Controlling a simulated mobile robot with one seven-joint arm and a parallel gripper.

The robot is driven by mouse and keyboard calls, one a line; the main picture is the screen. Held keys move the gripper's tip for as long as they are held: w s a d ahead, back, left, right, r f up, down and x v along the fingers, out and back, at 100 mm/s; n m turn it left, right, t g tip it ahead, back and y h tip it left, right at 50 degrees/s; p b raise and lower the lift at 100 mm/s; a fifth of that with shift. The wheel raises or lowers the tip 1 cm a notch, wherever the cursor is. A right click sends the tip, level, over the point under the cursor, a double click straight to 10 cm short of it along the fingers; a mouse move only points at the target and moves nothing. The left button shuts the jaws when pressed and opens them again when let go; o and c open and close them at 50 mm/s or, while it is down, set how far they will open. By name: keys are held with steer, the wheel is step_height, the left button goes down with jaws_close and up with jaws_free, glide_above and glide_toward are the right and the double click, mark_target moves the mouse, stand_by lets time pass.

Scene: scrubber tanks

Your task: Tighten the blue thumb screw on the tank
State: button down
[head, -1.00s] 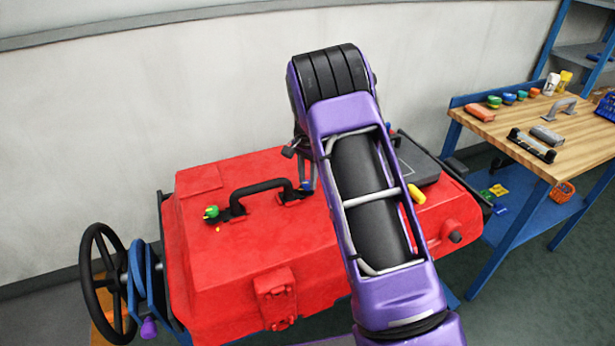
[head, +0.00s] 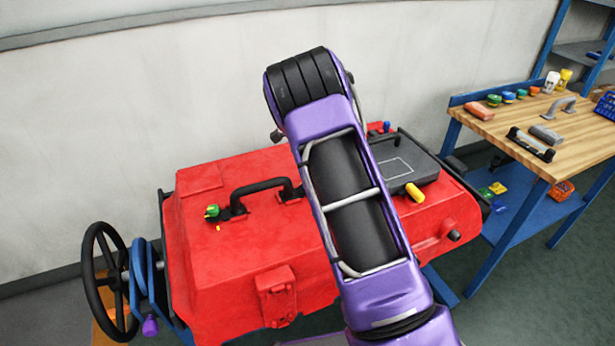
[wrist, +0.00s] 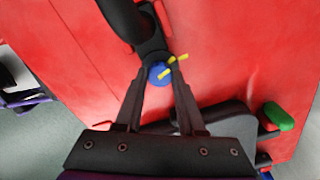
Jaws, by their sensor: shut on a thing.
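The red tank (head: 235,255) stands by the wall, with a black carrying handle (head: 262,187) on its top. In the wrist view the blue thumb screw (wrist: 158,72) sits at the foot of the black handle (wrist: 128,20). A small yellow piece (wrist: 178,63) lies against it, at its upper right. My gripper (wrist: 158,82) is shut on the blue thumb screw, one finger on each side. The fingertips partly cover the screw. In the head view my purple arm hides the gripper and the screw.
A black panel (head: 398,165) with a yellow knob (head: 415,193) is right of my arm. A green knob (head: 212,211) is by the handle's left end. A black handwheel (head: 108,283) is at the left, a wooden workbench (head: 500,115) at the right.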

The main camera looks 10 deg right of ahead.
steer(key=shift+w+r+m, duration=0.15)
steer(key=shift+m, duration=0.65)
steer(key=shift+w+r+m, duration=0.1)
steer(key=shift+r+m, duration=0.05)
steer(key=shift+m, duration=0.65)
steer(key=c, duration=0.8)
jaws_free()
steer(key=shift+o, duration=1.4)
steer(key=shift+s, duration=0.1)
steer(key=shift+f, duration=0.15)
steer(key=shift+s, duration=0.1)
step_height(320, 180, up, 18)
steer(key=shift+f, duration=0.25)
